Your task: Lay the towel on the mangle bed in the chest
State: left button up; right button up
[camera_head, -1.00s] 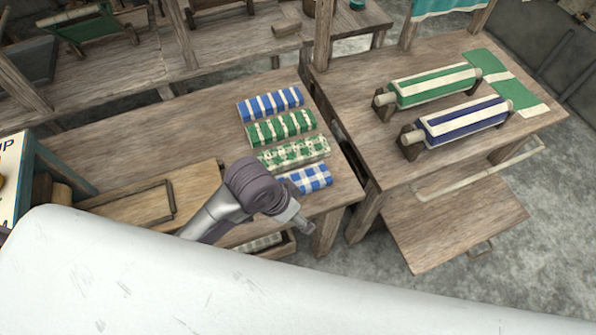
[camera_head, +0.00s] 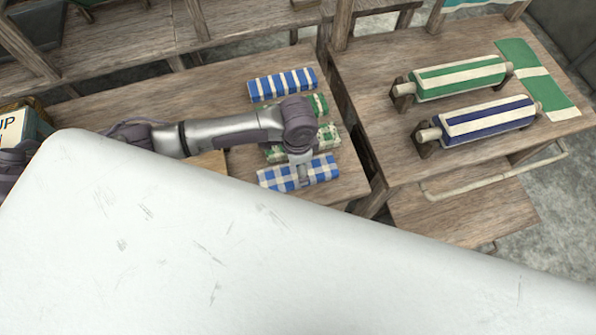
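Several folded towels lie in a row on the left wooden table: a blue-and-white striped one (camera_head: 282,84), a green striped one (camera_head: 318,104), a green checked one (camera_head: 328,136) and a blue checked one (camera_head: 322,168). My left arm reaches in from the left across the table. My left gripper (camera_head: 303,182) points down at the blue checked towel, over its middle. Its fingers are too small to tell whether they are open, or touch the cloth. My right gripper is not in view.
A green striped roller (camera_head: 460,76) and a blue striped roller (camera_head: 485,118) stand on the right table (camera_head: 385,60). A green-and-white cloth (camera_head: 560,95) lies at its far end. A narrow gap separates the tables.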

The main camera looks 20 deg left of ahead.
aim_at(296, 173)
pick_arm(q)
jog(key=shift+f, duration=0.5)
jog(key=shift+s+f, duration=0.1)
jog(key=shift+f, duration=0.4)
jog(key=f+p, duration=0.1)
jog(key=f, duration=0.3)
jog(key=shift+a+f, duration=0.2)
jog(key=shift+c, duration=0.2)
jog(key=c, duration=0.9)
jog(key=shift+c, duration=0.2)
jog(key=shift+r, duration=0.1)
